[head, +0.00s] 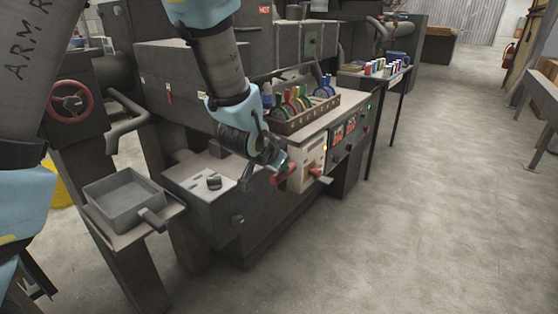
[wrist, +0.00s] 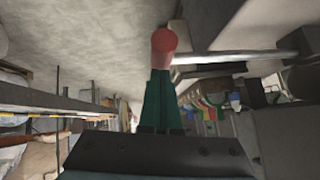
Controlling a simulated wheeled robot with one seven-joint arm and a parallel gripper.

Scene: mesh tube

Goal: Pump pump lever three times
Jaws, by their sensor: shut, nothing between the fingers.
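The pump lever shows in the wrist view as a round red grip end (wrist: 164,42) with a grey metal rod (wrist: 235,56) running to the right. In the head view its red grip (head: 283,175) sits at the front of a pale control box. My gripper (wrist: 160,76) is shut and empty; its green fingers lie together just below the red grip end in the wrist view. In the head view my gripper (head: 280,163) is right at the red grip and partly covers it. I cannot tell if the fingertips touch it.
A second red-orange handle (head: 314,172) is beside the grip on the pale box (head: 309,153). Colored levers (head: 303,98) stand in a rack behind. A grey pan (head: 125,198) is on a ledge at left. The floor (head: 430,190) at right is clear.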

